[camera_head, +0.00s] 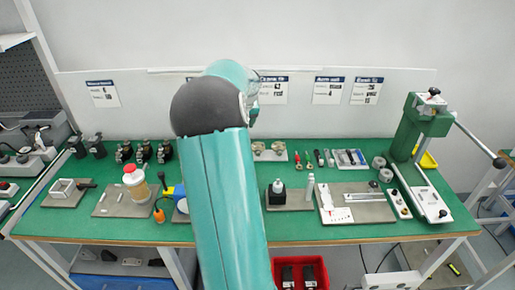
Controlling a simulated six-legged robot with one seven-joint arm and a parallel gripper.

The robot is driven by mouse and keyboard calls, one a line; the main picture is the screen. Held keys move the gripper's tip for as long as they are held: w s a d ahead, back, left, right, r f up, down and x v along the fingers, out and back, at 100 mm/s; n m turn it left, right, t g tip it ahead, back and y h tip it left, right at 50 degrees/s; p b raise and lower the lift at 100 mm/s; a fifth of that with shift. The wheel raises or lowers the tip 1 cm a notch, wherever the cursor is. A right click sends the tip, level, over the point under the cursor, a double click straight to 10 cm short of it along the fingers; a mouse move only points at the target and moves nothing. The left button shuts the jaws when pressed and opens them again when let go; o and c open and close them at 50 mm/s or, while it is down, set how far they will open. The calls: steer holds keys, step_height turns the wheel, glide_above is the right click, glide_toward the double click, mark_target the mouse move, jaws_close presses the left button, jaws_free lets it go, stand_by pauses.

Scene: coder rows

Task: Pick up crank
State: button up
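I cannot tell for sure which thing is the crank. A green press (408,135) stands at the right end of the green workbench (120,228), with a long grey lever (474,136) that slopes down right to a dark knob. A small white frame with a black handle (85,186) sits on a grey plate at the bench's left. My teal arm rises through the middle of the view and hides the bench centre. My gripper does not show; it is hidden beyond the arm or out of view.
A white bottle with a red cap (133,180) and several black fixtures (143,150) stand left of my arm. A black block (277,194) and a white fixture plate (345,203) are right of it. A red bin (302,272) is below. The bench's front strip is mostly clear.

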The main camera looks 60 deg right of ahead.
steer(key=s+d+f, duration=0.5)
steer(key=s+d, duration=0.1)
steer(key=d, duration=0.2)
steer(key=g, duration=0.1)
glide_above(258, 145)
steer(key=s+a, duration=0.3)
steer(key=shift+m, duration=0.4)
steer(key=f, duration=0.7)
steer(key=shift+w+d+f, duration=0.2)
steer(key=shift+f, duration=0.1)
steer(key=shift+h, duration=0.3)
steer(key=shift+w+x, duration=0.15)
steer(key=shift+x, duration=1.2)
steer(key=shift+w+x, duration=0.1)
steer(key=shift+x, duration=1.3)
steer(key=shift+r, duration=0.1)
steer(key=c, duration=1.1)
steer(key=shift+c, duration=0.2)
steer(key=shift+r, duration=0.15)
